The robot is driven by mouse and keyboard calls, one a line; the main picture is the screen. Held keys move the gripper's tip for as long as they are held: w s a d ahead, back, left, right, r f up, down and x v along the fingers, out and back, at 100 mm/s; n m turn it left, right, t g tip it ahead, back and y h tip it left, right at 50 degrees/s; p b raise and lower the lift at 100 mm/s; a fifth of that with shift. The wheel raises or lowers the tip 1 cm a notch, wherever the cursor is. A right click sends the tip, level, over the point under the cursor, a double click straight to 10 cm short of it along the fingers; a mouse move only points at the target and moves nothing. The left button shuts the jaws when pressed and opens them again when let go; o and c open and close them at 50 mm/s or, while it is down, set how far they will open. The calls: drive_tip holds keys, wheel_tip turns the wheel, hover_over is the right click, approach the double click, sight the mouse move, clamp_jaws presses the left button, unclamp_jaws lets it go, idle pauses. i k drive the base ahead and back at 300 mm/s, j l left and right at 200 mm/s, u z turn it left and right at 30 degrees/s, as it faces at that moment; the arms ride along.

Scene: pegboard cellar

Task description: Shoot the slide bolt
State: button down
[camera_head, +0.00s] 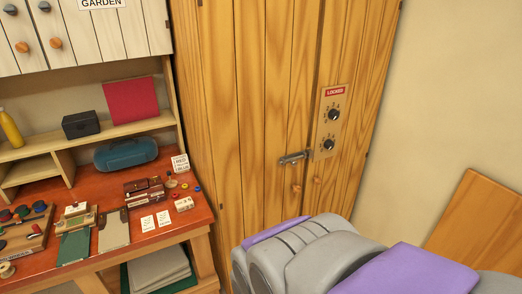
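A metal slide bolt (295,157) is mounted across the seam between the two doors of a tall wooden cabinet (245,95). It looks horizontal; its exact position is too small to tell. Two small round wooden knobs sit below it, one on each side of the seam. On the right door a panel (334,119) carries two black dials, with a red sign (335,92) above reading "LOCKED". Grey and purple parts of my own arm fill the lower right and hide the cabinet's bottom. My gripper's fingers do not show.
To the left is a red-topped workbench (150,247) with cards, small boxes, books and a blue case (126,154). White cupboard doors (75,35) hang above it. A wooden board (482,225) leans against the right wall.

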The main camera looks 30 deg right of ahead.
sight(295, 162)
drive_tip(key=i+z, duration=0.55)
drive_tip(key=z, duration=0.15)
